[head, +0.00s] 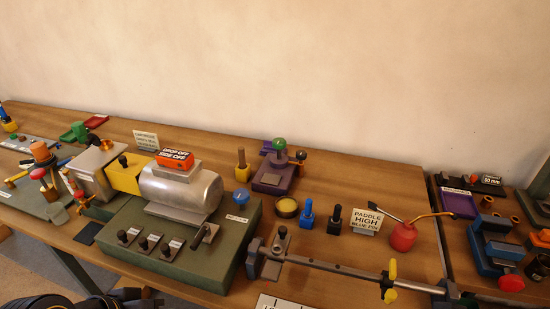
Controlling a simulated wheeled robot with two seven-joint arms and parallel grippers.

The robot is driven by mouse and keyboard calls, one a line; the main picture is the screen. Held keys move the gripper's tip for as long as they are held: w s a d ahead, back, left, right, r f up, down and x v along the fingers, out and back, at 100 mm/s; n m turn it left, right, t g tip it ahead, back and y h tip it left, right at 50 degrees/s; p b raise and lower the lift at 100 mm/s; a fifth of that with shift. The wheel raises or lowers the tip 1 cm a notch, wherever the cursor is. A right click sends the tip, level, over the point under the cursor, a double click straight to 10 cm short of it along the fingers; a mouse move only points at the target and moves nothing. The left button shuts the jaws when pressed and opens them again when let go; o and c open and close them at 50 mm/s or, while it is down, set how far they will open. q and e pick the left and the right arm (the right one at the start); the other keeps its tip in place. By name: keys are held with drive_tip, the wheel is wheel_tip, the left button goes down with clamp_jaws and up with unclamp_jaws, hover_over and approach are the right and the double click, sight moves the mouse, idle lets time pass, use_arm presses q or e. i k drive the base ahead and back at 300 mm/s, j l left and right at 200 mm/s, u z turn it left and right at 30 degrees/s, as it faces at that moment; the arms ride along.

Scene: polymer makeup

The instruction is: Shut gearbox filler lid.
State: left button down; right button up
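A metal gearbox housing (95,170) stands on the left part of a green base (150,250), joined by a yellow guard (126,174) to a silver motor cylinder (182,188). A small copper-coloured round part (106,145) sits at the top of the housing. At this size I cannot tell which part is the filler lid or how far open it is. Neither gripper can be made out in the head view. A black ribbed part, perhaps of my arm, shows at the bottom left edge.
An orange "side off" sign block (175,159) stands on the motor. A long metal bar (350,274) lies at the front right. A red oil can (403,237) and a purple fixture (275,172) stand to the right. Tools crowd the left end.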

sight(93, 139)
drive_tip(key=l+u, duration=0.1)
drive_tip(key=u, duration=0.25)
drive_tip(key=k+u, duration=0.1)
drive_tip(key=u, duration=0.25)
drive_tip(key=l+u, duration=0.15)
drive_tip(key=u, duration=0.2)
drive_tip(key=k, duration=0.05)
